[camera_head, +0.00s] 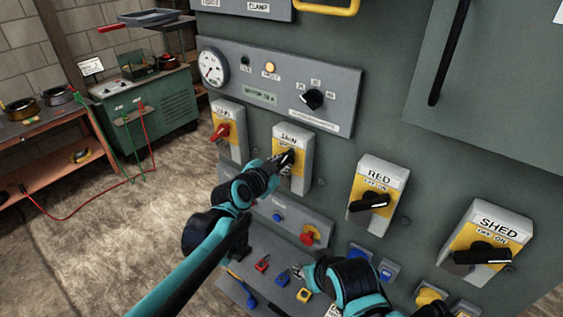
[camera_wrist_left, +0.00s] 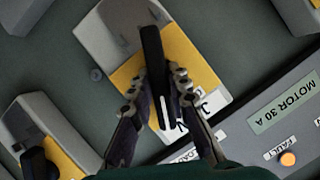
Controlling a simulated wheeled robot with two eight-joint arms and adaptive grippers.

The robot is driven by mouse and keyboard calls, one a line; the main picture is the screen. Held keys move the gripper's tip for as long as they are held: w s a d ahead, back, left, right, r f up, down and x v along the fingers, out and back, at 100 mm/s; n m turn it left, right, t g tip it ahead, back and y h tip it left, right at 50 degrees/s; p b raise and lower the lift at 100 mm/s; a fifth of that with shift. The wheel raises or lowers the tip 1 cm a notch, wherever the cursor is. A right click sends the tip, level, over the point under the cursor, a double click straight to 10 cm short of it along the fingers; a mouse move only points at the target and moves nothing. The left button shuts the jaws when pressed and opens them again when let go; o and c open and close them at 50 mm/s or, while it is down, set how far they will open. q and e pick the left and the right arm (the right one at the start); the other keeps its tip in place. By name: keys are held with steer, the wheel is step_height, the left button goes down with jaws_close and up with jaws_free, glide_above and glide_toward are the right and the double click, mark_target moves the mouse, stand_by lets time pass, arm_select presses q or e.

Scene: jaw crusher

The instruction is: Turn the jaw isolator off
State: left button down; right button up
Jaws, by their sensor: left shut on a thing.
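The jaw isolator (camera_head: 281,136) is a grey box with a yellow plate and a black rotary handle, at the middle of the head view. Its label is partly visible in the left wrist view. My left gripper (camera_head: 283,164) is at this handle. In the left wrist view, my left gripper's fingers (camera_wrist_left: 156,95) lie on both sides of the black handle (camera_wrist_left: 152,50), shut on it. The handle's angle against the OFF/ON marks cannot be read, as the gripper covers part of the plate. My right gripper (camera_head: 302,273) is low in the head view, its jaws unclear.
A red-handled isolator (camera_head: 222,131) is left of the jaw one. A gauge panel (camera_head: 340,85) is above; a button panel (camera_head: 247,266) is below. A green bench machine (camera_head: 150,105) stands at far left.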

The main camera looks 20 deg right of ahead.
arm_select(q)
steer(key=n, duration=0.1)
steer(key=n+g+h, duration=0.1)
steer(key=shift+w+a+r+n+p, duration=0.1)
steer(key=shift+w+n+p, duration=0.05)
steer(key=shift+n+p, duration=0.2)
steer(key=shift+n+g+h, duration=0.5)
steer(key=shift+n+g, duration=0.5)
steer(key=shift+n, duration=0.15)
steer(key=shift+w+n+g+h, duration=0.1)
steer(key=shift+n+g+h, duration=0.5)
steer(key=shift+n, duration=0.6)
steer(key=shift+a+n+g+h+b, duration=0.1)
steer(key=shift+n+g+h+b, duration=0.45)
steer(key=shift+n, duration=0.75)
steer(key=shift+h, duration=0.25)
steer(key=c, duration=1.4)
jaws_free()
steer(key=shift+c, duration=0.2)
